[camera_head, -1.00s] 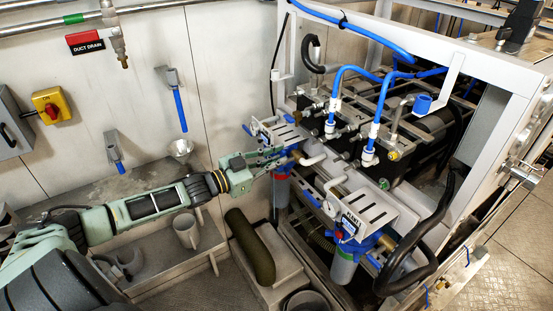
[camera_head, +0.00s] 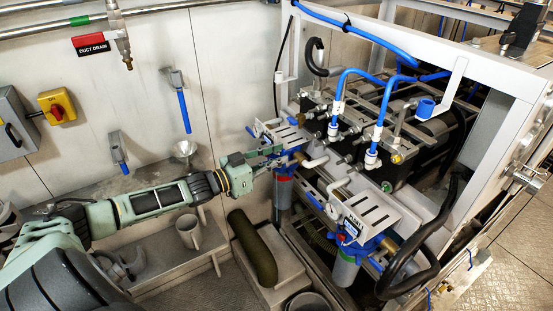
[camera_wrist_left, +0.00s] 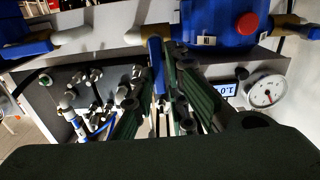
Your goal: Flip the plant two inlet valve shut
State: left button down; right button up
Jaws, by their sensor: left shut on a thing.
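My left gripper (camera_head: 274,156) reaches in from the left to the farther blue filter unit (camera_head: 285,158) at the frame's front. In the left wrist view, its dark green fingers (camera_wrist_left: 168,98) are closed around a slim blue valve lever (camera_wrist_left: 157,62), which stands upright between them. The blue valve body (camera_wrist_left: 215,22) with a red round cap lies just beyond. In the head view the fingers hide most of the lever. The nearer filter unit (camera_head: 352,238) carries a sign that seems to read PLANT 1. My right gripper is not in view.
A white pipe elbow (camera_head: 315,161) and slotted brackets sit close to the gripper. A pressure gauge (camera_wrist_left: 264,91) and a small display (camera_wrist_left: 224,89) are right of the fingers. A dark green cylinder (camera_head: 252,247) lies below the arm. A black hose (camera_head: 420,265) loops at the right.

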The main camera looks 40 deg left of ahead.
pick_arm(q)
jog(key=c, duration=1.8)
grip_release()
jog(key=shift+s+d+f, duration=0.1)
jog(key=shift+d, duration=0.05)
jog(key=v, duration=0.8)
